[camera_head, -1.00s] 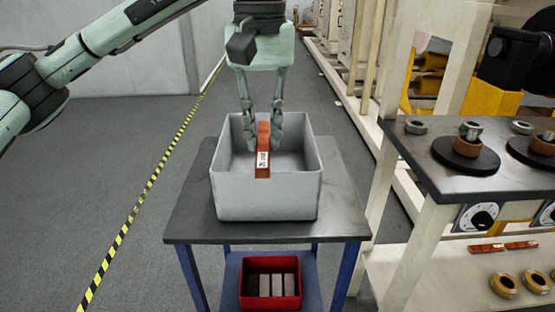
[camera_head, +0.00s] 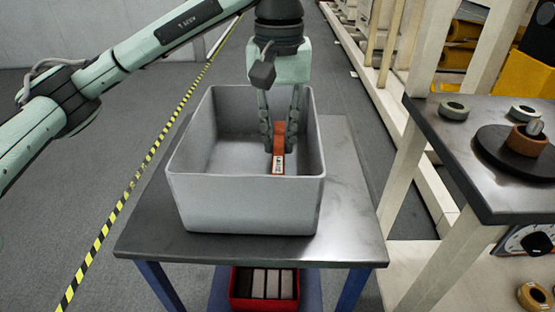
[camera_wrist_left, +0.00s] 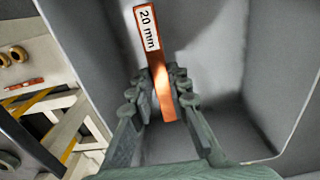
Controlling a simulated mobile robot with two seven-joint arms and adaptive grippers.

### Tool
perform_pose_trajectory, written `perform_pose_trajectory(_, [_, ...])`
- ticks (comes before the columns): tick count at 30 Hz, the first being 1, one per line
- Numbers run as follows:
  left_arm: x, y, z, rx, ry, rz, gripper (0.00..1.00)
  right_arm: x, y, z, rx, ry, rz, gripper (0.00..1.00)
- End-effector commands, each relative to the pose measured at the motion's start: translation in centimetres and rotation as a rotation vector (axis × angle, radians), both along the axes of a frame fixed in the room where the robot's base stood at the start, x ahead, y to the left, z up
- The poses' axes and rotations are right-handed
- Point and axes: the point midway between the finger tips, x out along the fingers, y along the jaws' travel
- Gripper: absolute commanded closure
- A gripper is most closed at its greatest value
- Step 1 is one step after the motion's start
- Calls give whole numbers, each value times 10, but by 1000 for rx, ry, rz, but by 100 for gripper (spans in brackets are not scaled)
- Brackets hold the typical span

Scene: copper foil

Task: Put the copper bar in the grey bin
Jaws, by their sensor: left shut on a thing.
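The grey bin (camera_head: 245,208) stands on a dark metal table, its open top facing up. The copper bar (camera_head: 279,140) is a reddish-orange bar with a white label at one end. My left gripper (camera_head: 278,148) is shut on the bar, with a finger on each side. In the head view the bar is within the bin's opening, near its right side. In the left wrist view the copper bar (camera_wrist_left: 160,75) shows a "20 mm" label and lies between the fingers (camera_wrist_left: 160,92), with grey bin walls around it. I cannot tell whether the bar touches the bin floor. My right gripper is not in view.
The dark table (camera_head: 345,215) has free room right of the bin. A red box (camera_head: 264,288) with several grey bars sits on the shelf below. A workbench (camera_head: 470,170) with rings and a round dark plate stands at the right. A yellow-black floor stripe (camera_head: 150,160) runs at the left.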

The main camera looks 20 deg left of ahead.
Motion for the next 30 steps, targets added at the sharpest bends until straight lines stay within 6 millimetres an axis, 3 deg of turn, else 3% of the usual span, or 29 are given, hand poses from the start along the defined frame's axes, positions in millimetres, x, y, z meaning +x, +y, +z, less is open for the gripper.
perform_pose_trajectory(13, [0, 0, -47, 0, -1, 1, 100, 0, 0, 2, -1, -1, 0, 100])
perform_pose_trajectory(27, [0, 0, -51, -1, -3, 0, 100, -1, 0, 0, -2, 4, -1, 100])
perform_pose_trajectory(28, [0, 0, -52, 0, -1, 0, 81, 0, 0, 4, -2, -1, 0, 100])
perform_pose_trajectory(30, [0, 0, -51, 0, -1, 0, 72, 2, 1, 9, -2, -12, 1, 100])
